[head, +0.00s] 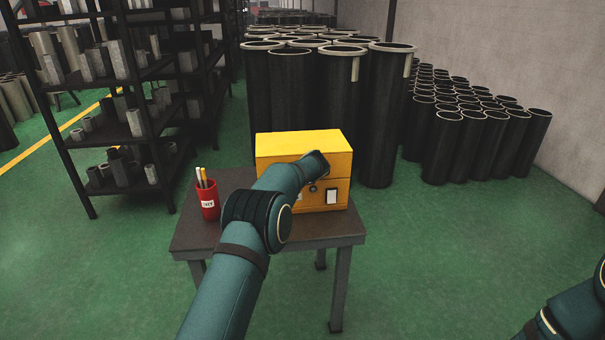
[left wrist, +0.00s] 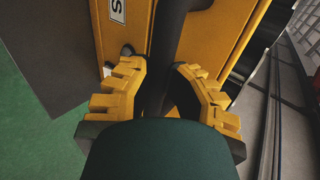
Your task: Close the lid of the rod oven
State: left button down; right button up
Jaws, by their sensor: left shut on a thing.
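The rod oven (head: 335,170) is a yellow box on a small dark table. Its lid (head: 300,144) looks down, with a seam across the front; the arm hides part of that front, so I cannot tell if it is fully seated. My left arm reaches over the table to the oven's front and hides its own gripper in the head view. In the left wrist view, my left gripper (left wrist: 160,72) has its yellow fingers on both sides of a dark handle (left wrist: 170,45) and is shut on it. Yellow oven panels (left wrist: 222,35) lie behind. My right gripper is outside the view.
A red cup (head: 208,204) with rods stands on the table (head: 190,238), left of the oven. Tall dark flanged cylinders (head: 340,110) stand behind, shorter ones (head: 480,140) to the right. A loaded shelf rack (head: 130,100) is at left. Green floor is free at right.

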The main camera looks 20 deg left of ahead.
pick_arm(q)
jog(key=shift+s, duration=0.15)
jog(key=c, duration=0.9)
grip_release()
jog(key=shift+w+f, duration=0.1)
jog(key=shift+w, duration=0.1)
jog(key=shift+c, duration=0.2)
jog(key=shift+o, duration=0.5)
jog(key=shift+w+a+f, duration=0.1)
jog(key=shift+w+f, duration=0.05)
jog(key=v, duration=1.2)
